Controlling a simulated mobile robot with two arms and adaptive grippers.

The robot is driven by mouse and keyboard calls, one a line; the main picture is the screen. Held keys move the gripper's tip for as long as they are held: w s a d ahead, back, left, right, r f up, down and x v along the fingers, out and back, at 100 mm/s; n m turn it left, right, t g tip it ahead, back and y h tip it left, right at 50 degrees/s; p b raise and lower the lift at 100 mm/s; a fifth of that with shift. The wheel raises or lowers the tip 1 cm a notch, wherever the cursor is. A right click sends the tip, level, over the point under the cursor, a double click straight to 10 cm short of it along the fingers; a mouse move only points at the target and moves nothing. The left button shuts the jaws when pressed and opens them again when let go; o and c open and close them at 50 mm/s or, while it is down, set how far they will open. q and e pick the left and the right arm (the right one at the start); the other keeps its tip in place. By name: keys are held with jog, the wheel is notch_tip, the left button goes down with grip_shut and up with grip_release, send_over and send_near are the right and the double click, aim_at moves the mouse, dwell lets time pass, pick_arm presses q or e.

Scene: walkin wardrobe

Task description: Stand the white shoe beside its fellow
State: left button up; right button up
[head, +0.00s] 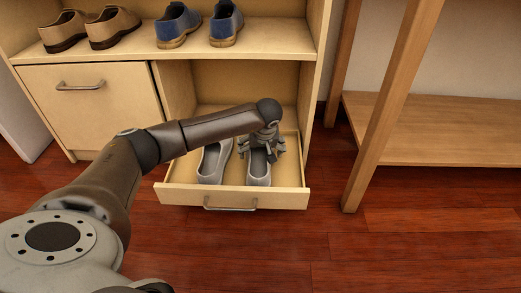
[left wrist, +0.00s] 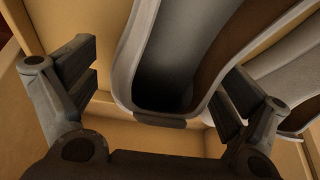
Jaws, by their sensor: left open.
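Two white-grey shoes stand upright side by side in the open drawer (head: 178,194). The left shoe (head: 211,166) is clear of my gripper. The right shoe (head: 258,172) is under my left gripper (head: 264,150), which hides part of it. In the left wrist view, one shoe (left wrist: 124,80) lies between the two spread fingers of my left gripper (left wrist: 165,90), with its heel end toward the palm. The other shoe (left wrist: 291,85) shows beyond the right finger. My left gripper is open and I see no firm grip on the shoe. My right gripper is not in view.
The drawer's front handle (head: 230,205) faces me. Blue shoes (head: 180,27) and brown shoes (head: 115,27) stand on the shelf above. A closed drawer (head: 95,105) is at the left. A wooden table leg (head: 385,120) stands at the right. The red floor in front is clear.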

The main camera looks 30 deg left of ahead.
aim_at(263, 165)
pick_arm(q)
jog(key=p+v, duration=0.9)
jog(key=v, duration=0.3)
